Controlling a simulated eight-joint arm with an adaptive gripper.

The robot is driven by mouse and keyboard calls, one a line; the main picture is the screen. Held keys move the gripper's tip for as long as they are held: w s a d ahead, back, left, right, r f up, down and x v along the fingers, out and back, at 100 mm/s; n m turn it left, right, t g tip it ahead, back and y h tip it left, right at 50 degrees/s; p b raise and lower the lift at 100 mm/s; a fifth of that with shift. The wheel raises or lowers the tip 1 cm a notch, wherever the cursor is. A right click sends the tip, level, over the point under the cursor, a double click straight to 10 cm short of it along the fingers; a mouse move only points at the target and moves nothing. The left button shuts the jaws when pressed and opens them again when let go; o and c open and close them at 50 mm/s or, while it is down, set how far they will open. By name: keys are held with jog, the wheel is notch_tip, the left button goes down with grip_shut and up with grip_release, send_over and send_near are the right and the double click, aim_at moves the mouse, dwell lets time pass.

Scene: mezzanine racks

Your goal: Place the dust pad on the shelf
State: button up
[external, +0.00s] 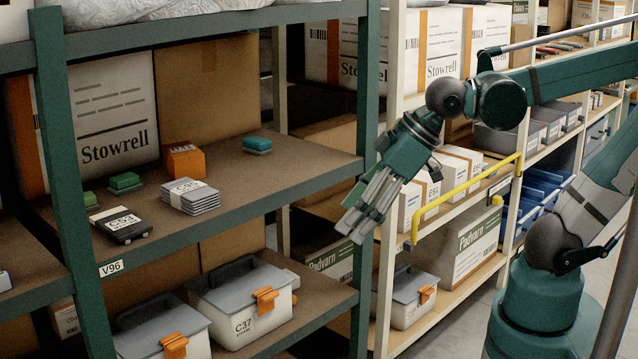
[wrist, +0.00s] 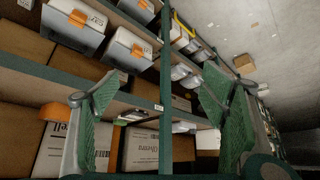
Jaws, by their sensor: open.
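A teal pad with a dark base (external: 257,145) lies flat on the middle shelf (external: 305,160), toward its back right. Which of these is the dust pad I cannot tell for sure. My gripper (external: 358,226) is open and empty, in front of the rack's right post, pointing down and left, apart from the pads. In the wrist view its two green-padded fingers are spread wide with nothing between them (wrist: 152,92).
An orange box (external: 184,162), a stack of grey pads (external: 190,196) and a black case (external: 122,226) share the shelf. A large Stowrell carton (external: 112,110) stands behind. Lidded bins (external: 240,300) sit below. Bare shelf surrounds the teal pad.

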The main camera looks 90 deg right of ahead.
jog(key=w+d+r+m+h, duration=0.1)
jog(key=w+d+r, duration=0.2)
jog(key=w, duration=0.4)
jog(key=w+d+r+m, duration=0.1)
jog(key=w+d+r, duration=0.2)
jog(key=w, duration=0.4)
jog(key=m+h, duration=0.5)
jog(key=m, duration=0.1)
send_over(127, 177)
jog(key=s+a, duration=0.4)
jog(key=a, duration=0.1)
jog(key=shift+g, duration=0.4)
jog(key=f, duration=0.4)
jog(key=f+b, duration=0.1)
jog(key=f, duration=0.3)
jog(key=shift+s+d+f, duration=0.15)
jog(key=shift+s+d, duration=0.05)
jog(key=shift+w+d+f, duration=0.2)
jog(key=shift+w+d, duration=0.05)
jog(key=shift+d, duration=0.1)
jog(key=shift+x, duration=1.3)
jog(key=shift+w+f, duration=0.1)
jog(key=shift+w, duration=0.05)
